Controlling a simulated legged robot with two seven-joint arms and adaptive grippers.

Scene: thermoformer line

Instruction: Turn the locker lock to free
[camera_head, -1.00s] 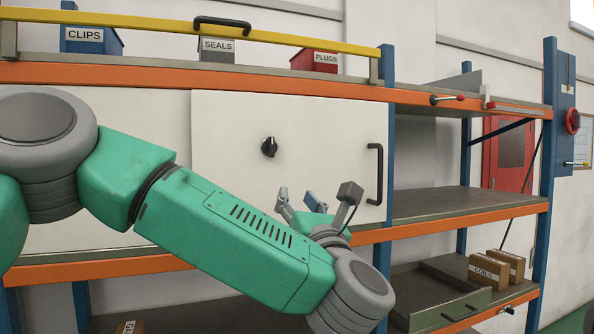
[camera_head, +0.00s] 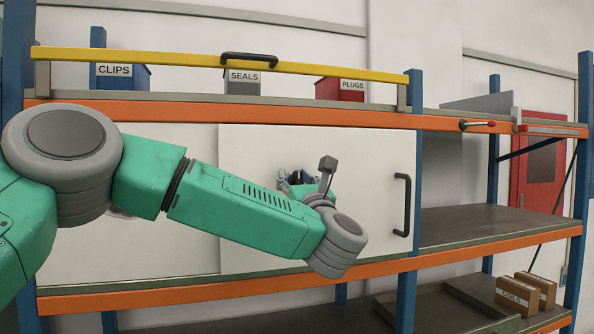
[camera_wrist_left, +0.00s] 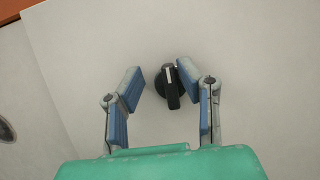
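The locker lock is a black round knob (camera_wrist_left: 172,85) with a grip bar and a pale line, on a white locker door (camera_head: 360,170). In the left wrist view the bar points down and slightly right. My left gripper (camera_head: 297,180) is in front of the door and largely hides the lock in the head view. In the left wrist view my left gripper (camera_wrist_left: 160,80) is open. Its blue-padded fingers are on either side of the knob, the right one closer. I cannot tell whether that finger touches it. My right gripper is not in view.
A black door handle (camera_head: 403,205) is right of my left gripper. A yellow bar (camera_head: 180,63) with a black handle runs above, before the CLIPS, SEALS and PLUGS bins. Orange shelf beams (camera_head: 200,115) frame the door. Open shelving lies to the right.

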